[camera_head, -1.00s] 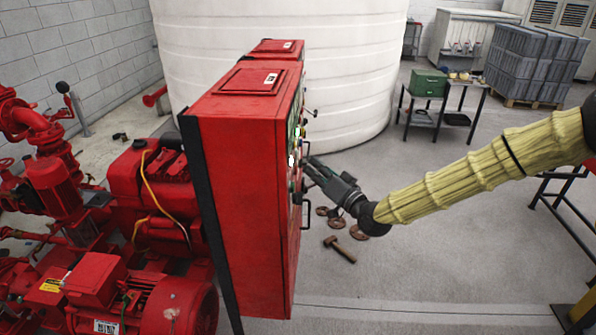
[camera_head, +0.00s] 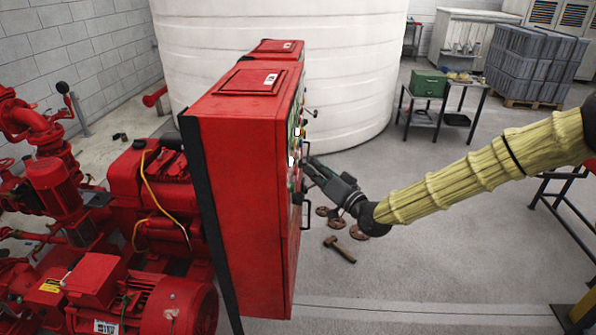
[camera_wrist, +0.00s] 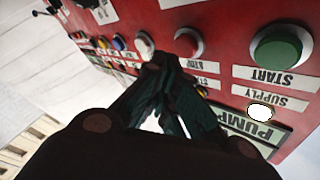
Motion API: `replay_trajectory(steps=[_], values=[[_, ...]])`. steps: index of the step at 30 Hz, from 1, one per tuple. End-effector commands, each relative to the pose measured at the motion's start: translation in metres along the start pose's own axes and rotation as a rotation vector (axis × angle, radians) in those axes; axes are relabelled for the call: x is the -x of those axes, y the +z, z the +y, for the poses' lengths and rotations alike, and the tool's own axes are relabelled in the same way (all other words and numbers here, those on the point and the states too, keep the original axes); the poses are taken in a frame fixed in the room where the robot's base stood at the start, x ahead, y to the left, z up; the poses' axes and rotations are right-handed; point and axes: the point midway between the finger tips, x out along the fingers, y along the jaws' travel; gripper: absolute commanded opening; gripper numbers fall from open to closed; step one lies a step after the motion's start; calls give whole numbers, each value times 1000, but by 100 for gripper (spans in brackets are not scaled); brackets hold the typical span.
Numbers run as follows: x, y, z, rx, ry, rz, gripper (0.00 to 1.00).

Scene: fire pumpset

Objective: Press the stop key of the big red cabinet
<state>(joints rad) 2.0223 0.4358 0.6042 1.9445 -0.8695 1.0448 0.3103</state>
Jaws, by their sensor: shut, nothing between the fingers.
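The big red cabinet (camera_head: 240,200) stands in the middle of the head view, its panel face turned to the right and seen almost edge-on. In the wrist view the red stop key (camera_wrist: 188,41) sits on the panel, with an upside-down STOP label beside it. My gripper (camera_head: 310,168) is at the panel face in the head view.
A large green START button (camera_wrist: 282,46) is right of the stop key, and a white button (camera_wrist: 145,45) is left of it. A glowing white lamp (camera_wrist: 260,112) shows below. Red pumps and motors (camera_head: 100,290) stand left of the cabinet. A hammer (camera_head: 340,250) lies on the floor.

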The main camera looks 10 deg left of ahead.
Motion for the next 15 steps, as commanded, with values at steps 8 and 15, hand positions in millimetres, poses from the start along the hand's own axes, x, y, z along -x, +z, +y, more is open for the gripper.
replay_trajectory(steps=[8, 15], values=[[-4, 4, -2, 0, -1, -1, 0], [-6, 5, -5, 0, 0, 0, 0]])
